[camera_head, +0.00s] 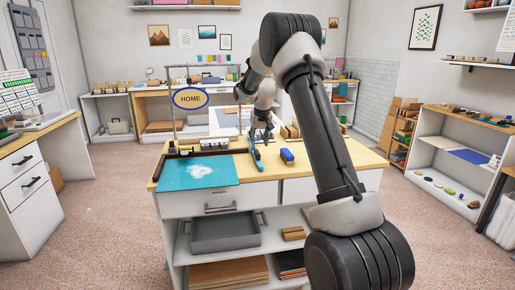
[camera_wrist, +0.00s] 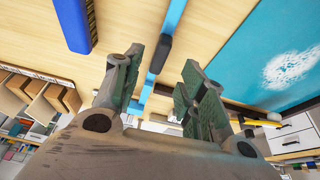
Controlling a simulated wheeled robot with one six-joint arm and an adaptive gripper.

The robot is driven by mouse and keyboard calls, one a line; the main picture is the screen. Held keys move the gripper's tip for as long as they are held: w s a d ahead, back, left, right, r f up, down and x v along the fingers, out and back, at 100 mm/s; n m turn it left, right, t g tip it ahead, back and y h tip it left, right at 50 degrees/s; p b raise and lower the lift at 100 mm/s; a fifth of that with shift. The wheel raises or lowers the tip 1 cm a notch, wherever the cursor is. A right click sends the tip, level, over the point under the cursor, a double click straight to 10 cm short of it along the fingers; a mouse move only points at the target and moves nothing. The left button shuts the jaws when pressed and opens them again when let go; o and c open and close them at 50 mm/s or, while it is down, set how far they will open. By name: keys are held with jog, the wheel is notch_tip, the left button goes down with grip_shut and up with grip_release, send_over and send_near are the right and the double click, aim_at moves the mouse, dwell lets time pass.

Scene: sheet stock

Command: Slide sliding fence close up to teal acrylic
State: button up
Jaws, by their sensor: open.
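The teal acrylic (camera_head: 185,179) is a flat sheet with a white patch, lying at the front left of the wooden worktop. It also shows at the right of the wrist view (camera_wrist: 247,72). The sliding fence (camera_head: 258,162) appears as a long blue bar to the right of the sheet; in the wrist view it has a dark block (camera_wrist: 160,52) on it. A strip of bare wood separates bar and sheet. My gripper (camera_head: 261,137) is open above the fence. In the wrist view the bar runs between its two fingers (camera_wrist: 156,78); I cannot tell whether they touch it.
A grey tray (camera_head: 222,233) sits on the shelf below. The worktop (camera_head: 340,160) is bare at the right.

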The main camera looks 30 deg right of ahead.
aim_at(257, 151)
jog(key=shift+w+d, duration=0.1)
jog(key=shift+w, duration=0.35)
jog(key=x, duration=0.7)
jog(key=shift+w+f, duration=0.1)
jog(key=shift+f, duration=0.05)
grip_shut()
